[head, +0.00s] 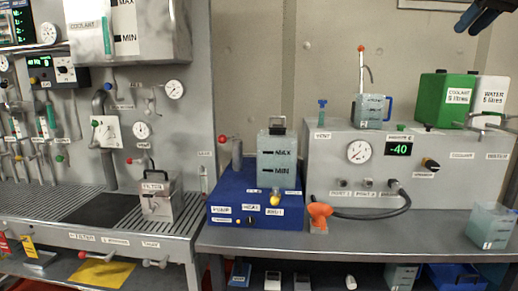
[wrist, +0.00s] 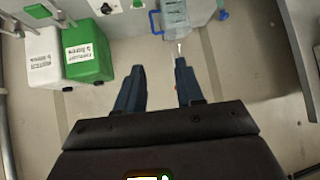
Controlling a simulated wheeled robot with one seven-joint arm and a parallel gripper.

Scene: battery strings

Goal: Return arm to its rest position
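My gripper (head: 468,27) is at the top right of the head view, raised in front of the back wall and above the bench equipment. Only its dark fingers show there. In the wrist view my gripper (wrist: 160,68) has its two blue-grey fingers spread apart. Nothing is held between them; bare wall shows in the gap. The rest of my arm is out of the head view.
A green coolant container (head: 447,97) and a white water container (head: 489,95) stand below my gripper on the grey test unit (head: 325,150). A clear jug (head: 371,110) stands left of them. A blue pump unit (head: 255,208) sits mid-bench. The wall space around my gripper looks free.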

